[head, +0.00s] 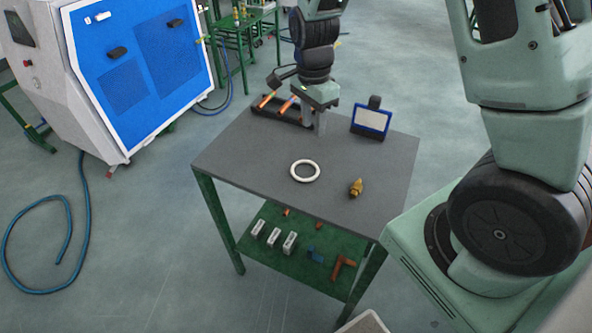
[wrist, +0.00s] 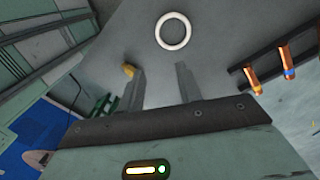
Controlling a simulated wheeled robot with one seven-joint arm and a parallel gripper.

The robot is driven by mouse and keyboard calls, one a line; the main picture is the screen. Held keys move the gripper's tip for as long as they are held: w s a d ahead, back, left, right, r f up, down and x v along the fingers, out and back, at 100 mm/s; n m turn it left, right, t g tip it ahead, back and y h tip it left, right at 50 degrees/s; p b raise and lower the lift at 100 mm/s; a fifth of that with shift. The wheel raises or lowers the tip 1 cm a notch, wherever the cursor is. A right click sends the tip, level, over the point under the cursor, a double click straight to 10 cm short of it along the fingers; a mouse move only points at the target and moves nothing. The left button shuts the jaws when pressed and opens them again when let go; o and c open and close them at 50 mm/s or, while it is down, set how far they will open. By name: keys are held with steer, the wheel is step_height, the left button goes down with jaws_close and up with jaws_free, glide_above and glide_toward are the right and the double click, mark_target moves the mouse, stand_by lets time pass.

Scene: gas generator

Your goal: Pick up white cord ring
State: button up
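The white cord ring (head: 305,181) lies flat on the grey tabletop (head: 245,155), near its middle. It also shows in the wrist view (wrist: 173,48), at the top, beyond the fingertips. My gripper (head: 320,132) is above the back part of the table, behind the ring and apart from it. In the wrist view my gripper (wrist: 158,74) has its two fingers spread with nothing between them. The ring is fully visible in both views.
A brass fitting (head: 356,187) lies right of the ring. A black rack with orange-tipped tools (head: 283,112) and a blue-framed panel (head: 371,121) stand at the back. The lower green shelf (head: 262,254) holds several small parts. The tabletop's left side is clear.

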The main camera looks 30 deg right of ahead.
steer(key=p, duration=0.2)
glide_above(313, 176)
steer(key=f, duration=1)
steer(key=shift+w+f, duration=0.3)
steer(key=shift+f, duration=0.05)
steer(key=shift+s+f+p, duration=0.15)
steer(key=shift+f+p, duration=1.15)
steer(key=shift+f, duration=1.4)
jaws_close()
